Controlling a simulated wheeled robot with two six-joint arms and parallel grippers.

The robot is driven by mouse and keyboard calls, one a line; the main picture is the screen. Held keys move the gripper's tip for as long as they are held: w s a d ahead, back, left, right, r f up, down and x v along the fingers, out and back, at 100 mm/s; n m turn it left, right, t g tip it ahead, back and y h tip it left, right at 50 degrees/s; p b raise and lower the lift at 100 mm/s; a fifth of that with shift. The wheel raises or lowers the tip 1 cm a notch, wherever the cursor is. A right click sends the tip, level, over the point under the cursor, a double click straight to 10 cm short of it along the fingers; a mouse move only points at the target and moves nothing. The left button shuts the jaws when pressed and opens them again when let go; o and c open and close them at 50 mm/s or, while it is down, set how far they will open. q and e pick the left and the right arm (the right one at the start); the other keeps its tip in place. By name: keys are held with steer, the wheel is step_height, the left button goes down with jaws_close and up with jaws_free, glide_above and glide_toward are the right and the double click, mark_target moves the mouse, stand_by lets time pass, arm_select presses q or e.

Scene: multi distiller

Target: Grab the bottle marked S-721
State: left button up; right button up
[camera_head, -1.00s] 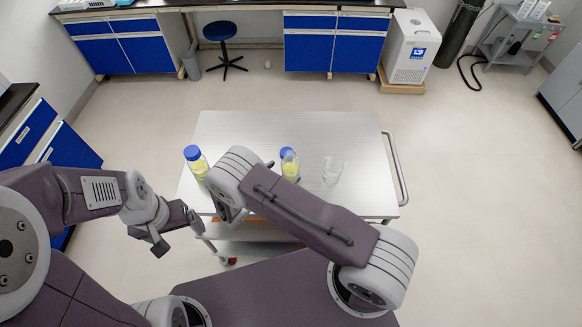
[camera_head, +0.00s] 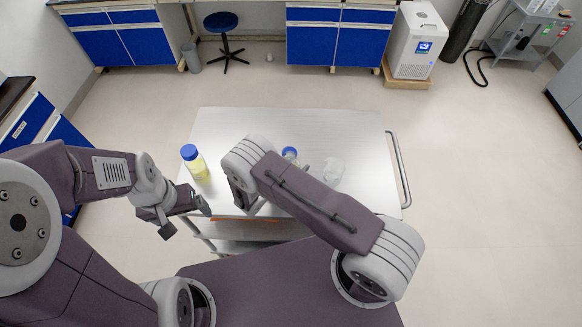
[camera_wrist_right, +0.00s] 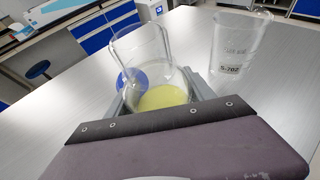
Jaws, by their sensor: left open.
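A blue-capped bottle (camera_head: 198,170) with yellow liquid stands at the table's left side; I cannot read its label. Another blue cap (camera_head: 290,153) shows behind my right arm in the head view, its lower part hidden. In the right wrist view, a clear glass vessel with yellow liquid (camera_wrist_right: 163,97) and a blue disc is between the fingers of my right gripper (camera_wrist_right: 160,92); I cannot tell whether they touch it. No S-721 marking is readable. My left gripper (camera_head: 188,217) is open and empty near the table's left front edge.
A clear beaker (camera_head: 333,170) stands right of the second cap; it also shows in the right wrist view (camera_wrist_right: 238,45), with a label like S-702. The metal table (camera_head: 300,125) is clear toward the back. A rail (camera_head: 398,170) runs along its right side.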

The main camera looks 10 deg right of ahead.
steer(key=shift+s+a+r, duration=0.1)
steer(key=c, duration=0.5)
jaws_close()
steer(key=shift+w+f, duration=0.2)
steer(key=shift+w, duration=0.15)
steer(key=shift+s+r, duration=0.1)
steer(key=shift+r, duration=0.3)
steer(key=r, duration=0.2)
steer(key=s+d+r+b, duration=0.1)
steer(key=r, duration=0.1)
steer(key=s+d+r+b, duration=0.1)
steer(key=s+d+r, duration=0.5)
steer(key=s, duration=0.2)
steer(key=shift+d+r, duration=0.2)
steer(key=shift+d, duration=0.05)
